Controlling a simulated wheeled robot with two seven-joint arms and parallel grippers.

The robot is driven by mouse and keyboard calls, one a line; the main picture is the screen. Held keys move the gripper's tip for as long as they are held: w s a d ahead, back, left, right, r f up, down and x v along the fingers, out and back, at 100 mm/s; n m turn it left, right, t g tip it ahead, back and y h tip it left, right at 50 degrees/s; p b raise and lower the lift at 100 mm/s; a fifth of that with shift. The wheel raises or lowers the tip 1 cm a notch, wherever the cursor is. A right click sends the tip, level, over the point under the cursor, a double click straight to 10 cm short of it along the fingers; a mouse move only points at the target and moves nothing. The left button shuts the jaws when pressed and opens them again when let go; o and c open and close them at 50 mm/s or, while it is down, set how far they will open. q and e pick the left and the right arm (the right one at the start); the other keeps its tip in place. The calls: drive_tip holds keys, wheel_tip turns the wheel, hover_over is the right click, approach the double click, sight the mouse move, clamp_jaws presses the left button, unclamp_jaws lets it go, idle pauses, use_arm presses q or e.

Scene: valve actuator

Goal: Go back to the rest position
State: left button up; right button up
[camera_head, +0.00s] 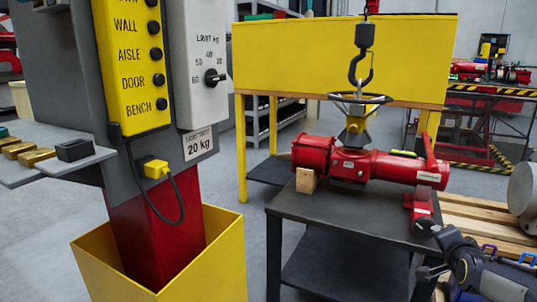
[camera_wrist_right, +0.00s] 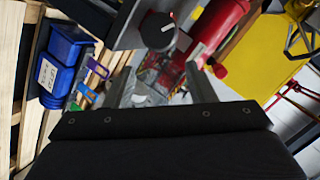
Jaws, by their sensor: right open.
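The red valve actuator (camera_head: 375,165) lies across the dark work table in the head view, with a handwheel (camera_head: 360,98) on top. A wooden block (camera_head: 306,181) is by its left end. A crane hook (camera_head: 360,68) hangs over the handwheel. Part of a red cylinder shows in the right wrist view (camera_wrist_right: 222,20). My right arm (camera_head: 478,275) shows at the lower right of the head view, beside the table. My right gripper (camera_wrist_right: 165,78) is open in its wrist view, with nothing seen held between its fingers. My left gripper is out of view.
A crane control post with a yellow button panel (camera_head: 140,65) and a yellow bin (camera_head: 215,262) stand at the left. The dark table (camera_head: 345,215) is close to my right arm. Wooden slats (camera_head: 470,222) and blue bins (camera_wrist_right: 65,60) are nearby.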

drive_tip(key=s+a+f+n+g+y, duration=0.2)
drive_tip(key=s+a+n+y, duration=0.15)
drive_tip(key=s+a, duration=0.55)
drive_tip(key=s+a+f+n+g+y+p, duration=0.1)
drive_tip(key=s+a+f+n+g+y, duration=0.15)
drive_tip(key=s+a+n, duration=0.6)
drive_tip(key=s+a+f+n+g+y, duration=0.1)
drive_tip(key=s+a+f+g+y, duration=0.15)
drive_tip(key=s+a, duration=0.75)
wheel_tip(320, 180, up, 38)
drive_tip(key=s+d+p, duration=0.2)
drive_tip(key=d+p, duration=0.1)
drive_tip(key=p, duration=3.5)
drive_tip(key=shift+s+r+n, duration=0.2)
drive_tip(key=shift+n, duration=0.1)
